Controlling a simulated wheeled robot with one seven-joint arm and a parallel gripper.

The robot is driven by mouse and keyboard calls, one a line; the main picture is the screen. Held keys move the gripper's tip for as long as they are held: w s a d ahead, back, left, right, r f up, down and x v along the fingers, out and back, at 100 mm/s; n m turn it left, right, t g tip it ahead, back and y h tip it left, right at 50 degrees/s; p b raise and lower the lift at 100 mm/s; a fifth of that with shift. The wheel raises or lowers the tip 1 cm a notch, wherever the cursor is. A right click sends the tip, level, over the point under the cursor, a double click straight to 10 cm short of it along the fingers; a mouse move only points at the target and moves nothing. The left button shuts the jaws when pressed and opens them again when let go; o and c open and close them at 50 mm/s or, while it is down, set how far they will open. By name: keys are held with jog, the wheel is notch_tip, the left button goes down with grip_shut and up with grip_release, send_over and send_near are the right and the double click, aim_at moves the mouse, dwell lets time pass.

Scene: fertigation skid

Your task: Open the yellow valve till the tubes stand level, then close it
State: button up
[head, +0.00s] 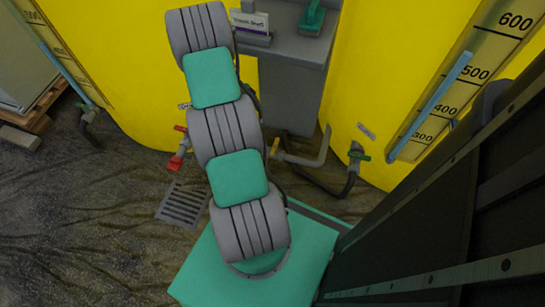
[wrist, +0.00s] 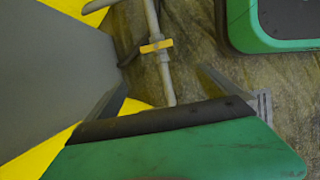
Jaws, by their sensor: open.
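The yellow valve handle (wrist: 156,46) sits across a grey pipe in the wrist view, ahead of my gripper. My gripper (wrist: 161,78) is open, with its two grey fingers wide apart and nothing between them. The handle lies beyond the fingertips and appears apart from them. In the head view the yellow valve (head: 275,147) shows just right of my arm; my gripper is hidden there. The right sight tube (head: 432,105) has a blue column ending between the 500 and 600 marks.
Two yellow tanks (head: 377,80) flank a grey stand (head: 290,90) bearing a label box and a green object (head: 312,17). A red-handled valve (head: 178,158) is at left, a green-handled one (head: 358,155) at right. A floor grate (head: 183,204) lies left of my arm.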

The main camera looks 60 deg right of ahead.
jog(key=b, duration=0.2)
send_near(274, 146)
jog(key=f, duration=0.1)
jog(key=shift+g+y, duration=0.3)
jog(key=shift+g, duration=0.1)
jog(key=x, duration=0.2)
jog(key=b+x, duration=0.1)
jog(key=x, duration=0.1)
jog(key=b+x, duration=0.1)
jog(key=x, duration=0.2)
jog(key=shift+w+d, duration=0.15)
jog(key=shift+d, duration=0.25)
jog(key=shift+c, duration=0.3)
jog(key=c, duration=1.2)
